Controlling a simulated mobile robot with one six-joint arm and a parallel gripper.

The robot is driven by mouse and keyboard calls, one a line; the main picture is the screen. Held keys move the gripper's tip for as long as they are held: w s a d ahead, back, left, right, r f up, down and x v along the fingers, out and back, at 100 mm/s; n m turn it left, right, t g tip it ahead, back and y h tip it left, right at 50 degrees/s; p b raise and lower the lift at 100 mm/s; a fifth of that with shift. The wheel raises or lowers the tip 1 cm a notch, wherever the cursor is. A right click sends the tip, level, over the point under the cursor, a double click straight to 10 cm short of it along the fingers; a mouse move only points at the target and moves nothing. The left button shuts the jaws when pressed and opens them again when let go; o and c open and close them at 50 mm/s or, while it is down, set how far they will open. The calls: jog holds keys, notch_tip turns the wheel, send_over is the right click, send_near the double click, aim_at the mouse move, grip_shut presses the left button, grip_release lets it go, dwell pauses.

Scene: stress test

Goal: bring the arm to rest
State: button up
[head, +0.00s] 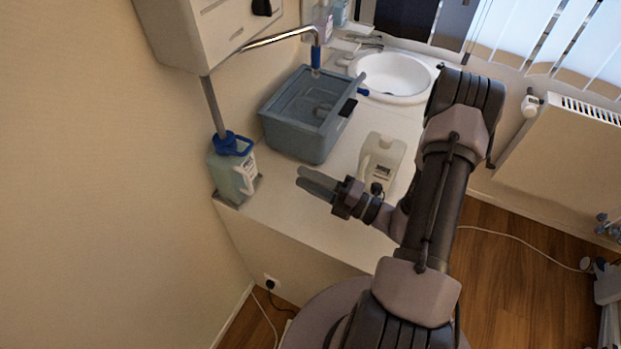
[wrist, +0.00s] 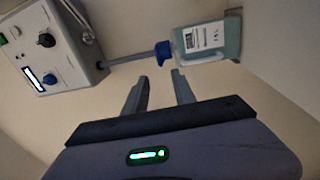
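My arm reaches over the white counter (head: 280,225) in the head view. My gripper (head: 303,178) points left above the counter, between a blue-capped jug and a white jug. In the wrist view my gripper (wrist: 160,76) has its two fingers apart with nothing between them, so it is open and empty. The blue-capped jug (head: 230,173) stands at the counter's left edge. It also shows in the wrist view (wrist: 209,41), beyond the fingertips.
A blue-grey basin (head: 297,138) and a round sink (head: 393,75) lie farther back. A wall-mounted box (head: 215,30) hangs at upper left; it shows in the wrist view (wrist: 50,50). A radiator (head: 560,150) is at right. A cable (head: 510,237) lies on the wooden floor (head: 500,275).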

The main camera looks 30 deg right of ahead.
jog(key=shift+s+d, duration=0.15)
jog(key=shift+s, duration=0.2)
jog(key=s+a+r+n+g+y+b, duration=0.1)
jog(key=s+a+r+n+g+b, duration=0.3)
jog(key=a+n+g, duration=0.6)
jog(key=s+a+r+n+g+y+b, duration=0.15)
jog(key=s+a+n+g, duration=0.45)
jog(key=n, duration=0.8)
jog(key=s+d+r+n+t+h+b, duration=0.1)
jog(key=s+r+n+t+h+b, duration=0.1)
jog(key=n+h, duration=0.3)
jog(key=s+d+r+n+t+h+b, duration=0.1)
jog(key=n+h, duration=0.5)
jog(key=n, duration=0.8)
jog(key=s+r+t+b, duration=0.1)
jog(key=t, duration=0.1)
jog(key=shift+r+t, duration=0.2)
jog(key=shift+t, duration=0.2)
